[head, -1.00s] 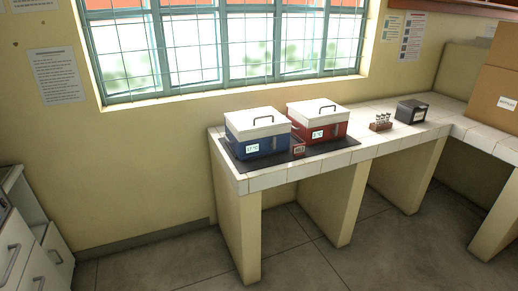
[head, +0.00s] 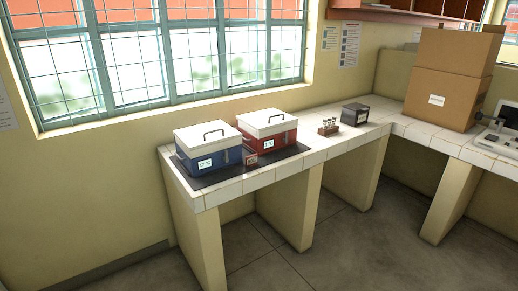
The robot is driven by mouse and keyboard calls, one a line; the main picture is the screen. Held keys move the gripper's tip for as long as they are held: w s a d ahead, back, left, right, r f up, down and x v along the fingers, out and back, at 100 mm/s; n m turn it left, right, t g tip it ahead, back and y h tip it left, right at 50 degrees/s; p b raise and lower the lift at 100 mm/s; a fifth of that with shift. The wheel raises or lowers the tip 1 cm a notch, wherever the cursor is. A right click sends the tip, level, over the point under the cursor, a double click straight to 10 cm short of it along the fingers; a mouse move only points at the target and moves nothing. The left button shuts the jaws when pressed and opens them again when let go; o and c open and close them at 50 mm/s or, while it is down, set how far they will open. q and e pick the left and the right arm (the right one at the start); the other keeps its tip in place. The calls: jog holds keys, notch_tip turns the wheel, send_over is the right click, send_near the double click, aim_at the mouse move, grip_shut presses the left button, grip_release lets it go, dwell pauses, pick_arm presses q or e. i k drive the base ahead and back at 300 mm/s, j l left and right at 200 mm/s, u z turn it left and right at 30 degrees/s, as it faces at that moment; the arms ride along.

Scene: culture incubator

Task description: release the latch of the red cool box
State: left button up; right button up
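The red cool box (head: 275,140) stands on a dark mat on the tiled counter, below the window. Its white lid (head: 267,121) with a dark handle is down, and a small white label is on its front. Its latch is too small to make out. A blue cool box (head: 208,160) with a white lid stands close to its left. A small red block with a label (head: 251,159) sits in front, between the two boxes. Neither of my grippers is in view.
The dark mat (head: 228,178) lies near the counter's left end. A tube rack (head: 327,128) and a dark grey box (head: 354,114) stand to the right. Cardboard boxes (head: 436,99) and a white device (head: 497,138) are on the right-hand counter. The floor (head: 290,265) in front is clear.

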aim_at(262, 147)
jog(key=i+j+u, duration=0.1)
jog(key=i+j, duration=0.75)
jog(key=i, duration=0.3)
jog(key=i+l, duration=0.25)
jog(key=l, duration=0.15)
jog(key=i+l+u, duration=0.1)
jog(key=l, duration=0.25)
jog(key=i+l, duration=0.35)
jog(key=i+l+u, duration=0.1)
jog(key=l, duration=0.35)
jog(key=i+l, duration=0.3)
jog(key=l, duration=0.15)
